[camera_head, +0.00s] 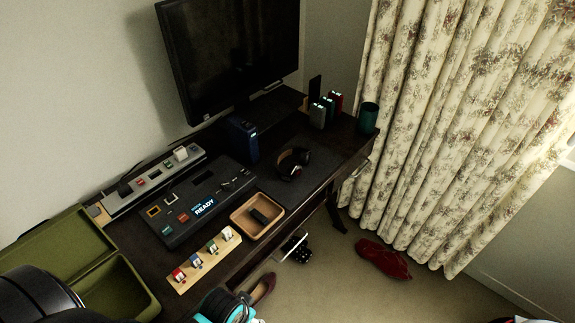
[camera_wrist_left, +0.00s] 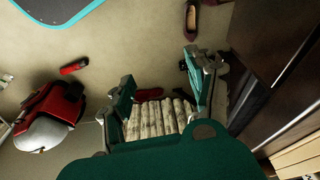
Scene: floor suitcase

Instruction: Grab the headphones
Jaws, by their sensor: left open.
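The headphones (camera_head: 293,163) are dark with a brownish tint. They lie on a dark mat on the desk, below the monitor, in the head view. My left gripper (camera_wrist_left: 160,75) shows in the left wrist view with its two green-and-grey fingers spread apart and nothing between them. It points past the desk's side toward the floor and curtain, and the headphones are not in that view. Dark and light-blue parts at the bottom of the head view look like my arm. My right gripper is not visible.
The desk also holds a monitor (camera_head: 232,55), a dark console (camera_head: 196,200), a wooden tray (camera_head: 240,222), a green cup (camera_head: 368,117) and an open green case (camera_head: 75,235). A red bag (camera_head: 383,259) and shoes lie on the floor. A curtain (camera_head: 450,110) hangs at right.

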